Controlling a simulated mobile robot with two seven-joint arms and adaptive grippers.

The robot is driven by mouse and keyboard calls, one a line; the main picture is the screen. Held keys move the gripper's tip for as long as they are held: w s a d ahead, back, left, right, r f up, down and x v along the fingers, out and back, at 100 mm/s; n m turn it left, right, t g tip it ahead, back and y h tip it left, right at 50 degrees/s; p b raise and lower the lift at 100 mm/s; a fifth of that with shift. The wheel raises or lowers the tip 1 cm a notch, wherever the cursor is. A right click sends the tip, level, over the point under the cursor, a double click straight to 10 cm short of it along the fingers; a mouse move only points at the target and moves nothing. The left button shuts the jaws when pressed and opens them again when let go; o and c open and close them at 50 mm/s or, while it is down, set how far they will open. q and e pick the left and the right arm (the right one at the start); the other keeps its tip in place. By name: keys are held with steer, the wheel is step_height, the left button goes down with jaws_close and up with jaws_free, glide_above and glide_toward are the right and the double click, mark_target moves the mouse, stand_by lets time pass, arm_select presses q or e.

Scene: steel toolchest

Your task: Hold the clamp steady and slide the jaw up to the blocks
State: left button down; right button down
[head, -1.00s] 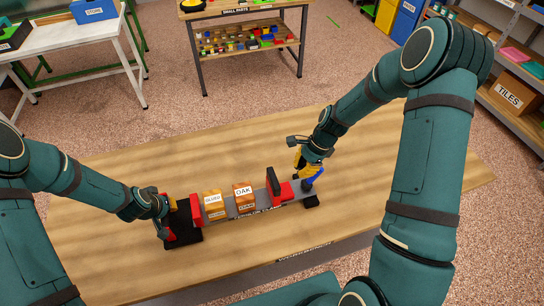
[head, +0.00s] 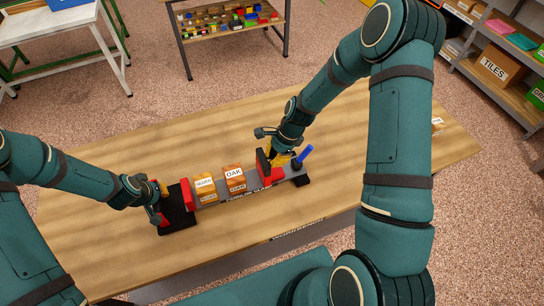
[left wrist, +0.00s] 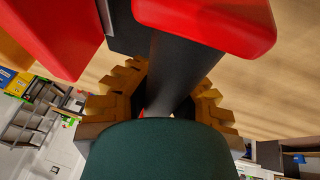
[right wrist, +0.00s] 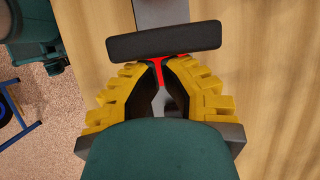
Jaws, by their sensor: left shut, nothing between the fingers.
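The clamp's grey bar (head: 215,198) lies on the table with a red fixed jaw (head: 187,193) at its left end. Two wooden blocks stand beside it on the bar: a left block (head: 205,188) and one labelled OAK (head: 235,181). The red sliding jaw (head: 275,177) with its black pad (head: 263,166) stands right of OAK, with a gap between. My right gripper (right wrist: 160,68) is shut on the jaw's thin red part, behind the black pad (right wrist: 165,40). My left gripper (head: 160,198) is shut at the clamp's left end; a dark post (left wrist: 172,75) shows by its fingers.
The wooden table (head: 110,160) is clear around the clamp. A box labelled TILES (head: 499,68) sits on the shelf at right, off the table.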

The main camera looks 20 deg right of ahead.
mark_target(238, 174)
arm_select(q)
steer(key=shift+d, duration=0.15)
arm_select(e)
steer(key=a, duration=1)
steer(key=shift+a+r, duration=0.15)
steer(key=shift+a, duration=0.25)
steer(key=shift+d, duration=0.1)
